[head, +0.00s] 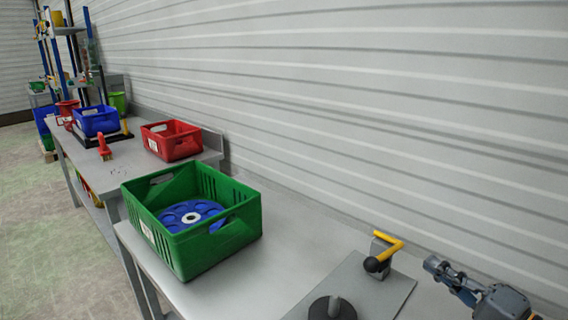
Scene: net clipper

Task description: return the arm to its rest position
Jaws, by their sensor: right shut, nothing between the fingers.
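My right gripper (434,266) is at the bottom right corner of the head view, pointing left. Its fingers are together with nothing between them. It is apart in the picture from the yellow-handled fixture (386,245) to its left, which has a black knob. The frame edge cuts off the rest of my right arm. My left gripper and arm are not in view.
The fixture and a black round piece (332,309) stand on a grey plate (385,300) on the near workbench (285,255). A green crate (225,250) holds a blue wheel-like disc (172,216). Red (176,151) and blue (97,127) crates stand farther back. A ribbed wall runs behind the benches; open floor lies left.

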